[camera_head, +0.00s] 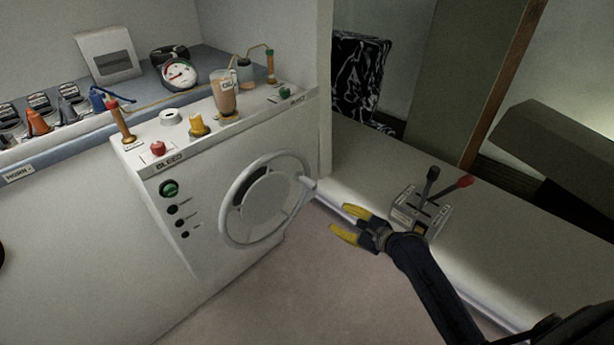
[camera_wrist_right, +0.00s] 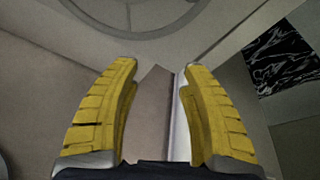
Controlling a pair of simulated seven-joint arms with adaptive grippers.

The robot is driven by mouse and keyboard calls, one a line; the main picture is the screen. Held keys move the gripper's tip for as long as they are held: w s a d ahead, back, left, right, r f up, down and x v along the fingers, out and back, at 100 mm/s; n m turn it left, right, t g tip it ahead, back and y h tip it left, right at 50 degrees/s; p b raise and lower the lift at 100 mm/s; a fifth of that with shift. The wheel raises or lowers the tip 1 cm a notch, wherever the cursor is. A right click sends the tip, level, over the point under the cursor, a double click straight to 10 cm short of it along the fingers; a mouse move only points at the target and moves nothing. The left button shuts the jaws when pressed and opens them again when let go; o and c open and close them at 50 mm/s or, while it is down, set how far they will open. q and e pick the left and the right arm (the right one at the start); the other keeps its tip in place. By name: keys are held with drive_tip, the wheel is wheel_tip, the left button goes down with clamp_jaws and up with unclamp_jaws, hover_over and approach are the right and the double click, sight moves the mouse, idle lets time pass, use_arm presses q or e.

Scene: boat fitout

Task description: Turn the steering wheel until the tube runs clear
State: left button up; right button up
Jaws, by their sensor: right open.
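The steering wheel (camera_head: 228,212) is a light grey ring with a wide hub, mounted on the front of the white console marked BLEED (camera_head: 190,262). A small knob (camera_head: 307,182) sticks out at its right rim. My right gripper (camera_head: 340,219), with yellow fingers, is open and empty to the right of the wheel, apart from it. In the right wrist view both fingers (camera_wrist_right: 158,80) are spread, and part of the wheel (camera_wrist_right: 150,33) shows at the top. A clear cup (camera_head: 223,92) with brownish liquid stands on the console top. A thin tube (camera_head: 254,49) runs at the back. My left gripper is not in view.
A throttle box (camera_head: 418,213) with a black and a red lever stands on the right ledge, close to my right arm. A red button (camera_head: 157,148), a yellow knob (camera_head: 198,125) and a round gauge (camera_head: 179,73) are on or behind the console. The floor (camera_head: 285,285) below the wheel is clear.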

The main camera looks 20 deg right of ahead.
sight(308, 183)
wheel_tip(308, 183, up, 6)
drive_tip(key=s+m+t+y, duration=0.2)
drive_tip(key=m+t, duration=0.1)
drive_tip(key=m, duration=0.4)
drive_tip(key=x, duration=1.6)
drive_tip(key=shift+w+f, duration=0.1)
drive_tip(key=shift+w, duration=0.15)
clamp_jaws()
